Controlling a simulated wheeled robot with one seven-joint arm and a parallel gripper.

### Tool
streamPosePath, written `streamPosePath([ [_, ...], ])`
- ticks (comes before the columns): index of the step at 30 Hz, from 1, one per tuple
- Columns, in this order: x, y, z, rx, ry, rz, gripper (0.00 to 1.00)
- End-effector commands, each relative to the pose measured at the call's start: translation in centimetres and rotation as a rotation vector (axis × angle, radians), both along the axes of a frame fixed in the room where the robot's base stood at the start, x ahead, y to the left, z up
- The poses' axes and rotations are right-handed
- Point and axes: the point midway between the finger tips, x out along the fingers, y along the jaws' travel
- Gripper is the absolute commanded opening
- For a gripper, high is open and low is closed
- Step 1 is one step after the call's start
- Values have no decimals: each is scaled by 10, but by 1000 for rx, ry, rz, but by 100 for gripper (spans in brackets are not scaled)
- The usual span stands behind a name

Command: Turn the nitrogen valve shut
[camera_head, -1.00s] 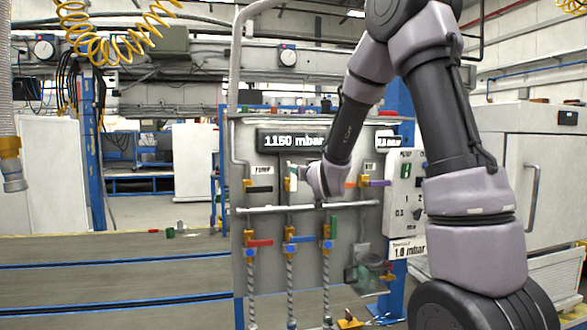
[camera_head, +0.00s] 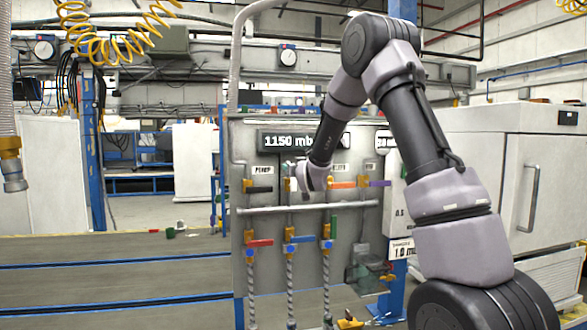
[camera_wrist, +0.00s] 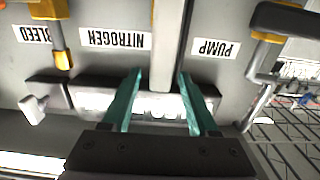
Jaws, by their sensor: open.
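The nitrogen valve's pale grey handle (camera_wrist: 163,50) stands lengthwise between my fingers in the wrist view, beside the NITROGEN label (camera_wrist: 115,38), which appears upside down. A bit of yellow valve body shows at the top edge. My gripper (camera_wrist: 160,75) is open, with one teal finger on each side of the handle; I cannot tell whether either touches it. In the head view my gripper (camera_head: 292,178) is at the upper valve row of the grey panel (camera_head: 262,218), right of the PUMP valve's black handle (camera_head: 258,189). There my wrist largely hides the nitrogen valve.
Orange (camera_head: 342,185) and purple (camera_head: 380,183) handles sit to the right in the same row. A horizontal pipe (camera_head: 350,205) runs below them. Lower down are red (camera_head: 260,242), blue (camera_head: 300,239) and green (camera_head: 333,222) handles. A pressure display (camera_head: 275,141) is above.

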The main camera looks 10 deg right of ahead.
Motion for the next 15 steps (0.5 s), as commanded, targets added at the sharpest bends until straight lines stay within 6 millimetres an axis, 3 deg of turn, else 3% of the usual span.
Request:
streamPosePath([
  [5,0,0,0,0,0,0,60],
  [10,0,0,0,0,0,0,0],
  [15,0,0,0,0,0,0,0],
])
